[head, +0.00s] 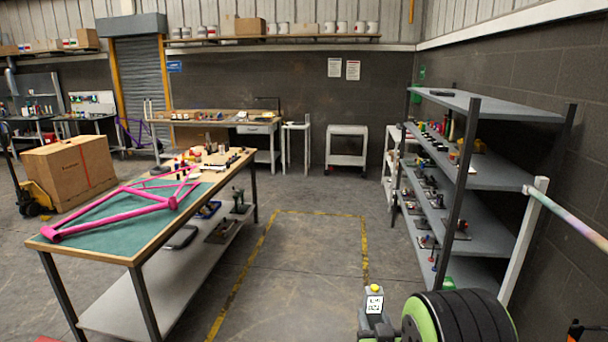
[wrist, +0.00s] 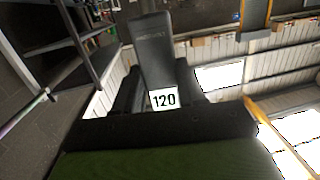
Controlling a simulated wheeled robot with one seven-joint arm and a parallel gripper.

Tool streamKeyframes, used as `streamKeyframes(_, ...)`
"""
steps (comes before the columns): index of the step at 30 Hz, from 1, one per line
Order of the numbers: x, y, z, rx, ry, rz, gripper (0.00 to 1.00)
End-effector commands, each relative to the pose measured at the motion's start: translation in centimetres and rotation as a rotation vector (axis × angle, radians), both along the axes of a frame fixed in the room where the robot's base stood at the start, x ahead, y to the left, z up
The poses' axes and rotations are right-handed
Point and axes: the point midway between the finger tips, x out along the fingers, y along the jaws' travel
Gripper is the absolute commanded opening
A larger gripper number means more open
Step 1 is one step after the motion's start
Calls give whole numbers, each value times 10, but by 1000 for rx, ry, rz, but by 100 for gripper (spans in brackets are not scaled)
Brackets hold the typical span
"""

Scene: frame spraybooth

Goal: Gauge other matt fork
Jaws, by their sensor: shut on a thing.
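My gripper (wrist: 158,85) is shut on a dark grey handheld device (wrist: 152,45), with one dark finger on each side of it. A white label reading 120 (wrist: 163,99) shows at its near end. In the head view, a grey device (head: 373,302) with a yellow top and a black-and-white code tag stands up at the bottom, beside my green and black arm part; it looks like the held device. The finger contact is not clear there. I cannot pick out a matt fork with certainty; the small items on the shelves are too small to tell.
A workbench (head: 100,262) at left carries a pink bicycle frame (head: 130,205) on a green mat (head: 85,235). A grey shelf rack (head: 500,105) with several small items stands at right. Yellow-marked floor (head: 310,260) between them is clear. A cardboard box (head: 65,170) stands far left.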

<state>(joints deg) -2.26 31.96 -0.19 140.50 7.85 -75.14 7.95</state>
Motion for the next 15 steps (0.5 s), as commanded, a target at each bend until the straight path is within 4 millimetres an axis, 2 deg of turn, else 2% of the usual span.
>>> streamKeyframes(5, 7, 2, -40, -2, 9, 10, 4)
streamKeyframes(10, 7, 3, -96, 0, 10, 17, 4)
streamKeyframes(15, -2, 2, -149, 2, 6, 12, 4)
